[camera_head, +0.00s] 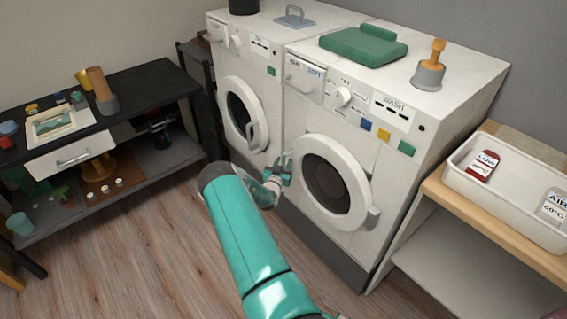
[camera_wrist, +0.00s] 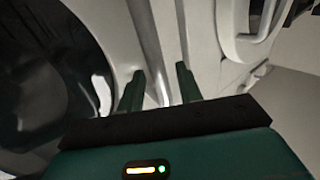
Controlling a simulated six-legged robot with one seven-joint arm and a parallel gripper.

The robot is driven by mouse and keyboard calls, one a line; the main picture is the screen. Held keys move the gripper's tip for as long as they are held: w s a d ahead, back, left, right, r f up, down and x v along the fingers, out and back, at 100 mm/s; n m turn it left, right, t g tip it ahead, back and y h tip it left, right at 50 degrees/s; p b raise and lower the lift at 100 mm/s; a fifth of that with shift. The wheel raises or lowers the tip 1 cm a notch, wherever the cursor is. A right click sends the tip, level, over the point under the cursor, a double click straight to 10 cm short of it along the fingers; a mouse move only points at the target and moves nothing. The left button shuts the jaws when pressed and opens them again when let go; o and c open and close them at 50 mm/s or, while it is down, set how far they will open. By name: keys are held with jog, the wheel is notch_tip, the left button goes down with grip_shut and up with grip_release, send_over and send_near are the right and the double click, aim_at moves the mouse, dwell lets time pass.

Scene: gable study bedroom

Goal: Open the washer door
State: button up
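The white machine labelled WASH (camera_head: 395,140) stands on the right. Its round door (camera_head: 328,185) has dark glass and looks shut, with a grey handle (camera_head: 374,217) at its right edge. A similar white machine (camera_head: 240,75) stands to its left, with a round door (camera_head: 238,108) and a handle (camera_head: 257,138) on that door's right side. My gripper (camera_head: 281,172) is low in front of the gap between the two doors. In the wrist view my gripper (camera_wrist: 160,85) has its two green fingers apart. A pale grey bar (camera_wrist: 152,45) runs behind and between them; contact cannot be told.
A black desk (camera_head: 150,90) with a drawer and small items stands at the left. A wooden-topped shelf (camera_head: 500,215) with a white tray (camera_head: 500,208) stands at the right. Wooden floor (camera_head: 130,260) is clear in front.

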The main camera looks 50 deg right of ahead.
jog(key=shift+w+d, duration=0.2)
jog(key=shift+d, duration=0.15)
grip_shut()
